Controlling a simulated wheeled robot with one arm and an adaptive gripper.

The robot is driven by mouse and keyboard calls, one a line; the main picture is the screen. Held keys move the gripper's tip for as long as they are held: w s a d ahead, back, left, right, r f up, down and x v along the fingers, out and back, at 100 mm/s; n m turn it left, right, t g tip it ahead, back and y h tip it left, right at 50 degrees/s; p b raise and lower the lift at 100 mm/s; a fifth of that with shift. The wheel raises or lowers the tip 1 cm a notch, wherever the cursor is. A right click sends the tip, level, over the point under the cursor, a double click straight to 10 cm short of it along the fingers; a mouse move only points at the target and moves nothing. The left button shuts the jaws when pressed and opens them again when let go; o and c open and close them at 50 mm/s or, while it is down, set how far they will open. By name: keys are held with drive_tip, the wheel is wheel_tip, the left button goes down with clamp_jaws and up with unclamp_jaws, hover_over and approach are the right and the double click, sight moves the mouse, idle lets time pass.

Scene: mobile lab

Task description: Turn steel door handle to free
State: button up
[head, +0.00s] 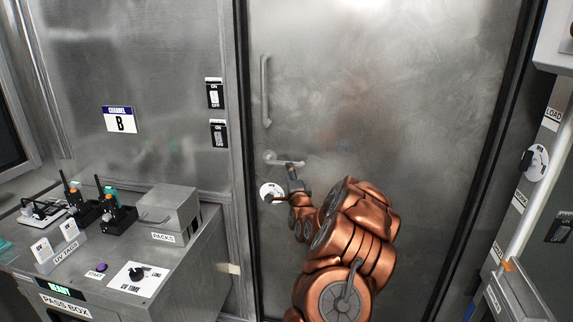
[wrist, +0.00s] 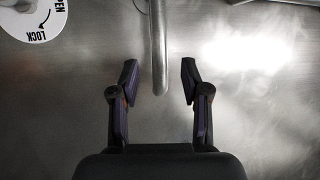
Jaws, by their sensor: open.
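The steel door handle (head: 272,157) is a lever on the grey metal door (head: 400,90), lying about level in the head view. In the wrist view the handle (wrist: 158,45) is a rounded bar coming down from the top edge. My gripper (wrist: 159,72) is open, with one dark finger on each side of the bar's free end and a visible gap on both sides. In the head view my gripper (head: 293,170) is at the handle's right end.
A white round label (wrist: 32,15) reading LOCK sits beside the handle. A vertical pull bar (head: 265,90) is above it. A pass box bench (head: 130,295) with radios and a PACKS box (head: 172,208) stands left. Another dial (head: 537,160) is on the right wall.

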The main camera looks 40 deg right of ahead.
drive_tip(key=shift+p+x, duration=0.85)
drive_tip(key=shift+x, duration=2.15)
drive_tip(key=shift+f, duration=0.1)
drive_tip(key=shift+c, duration=0.3)
clamp_jaws()
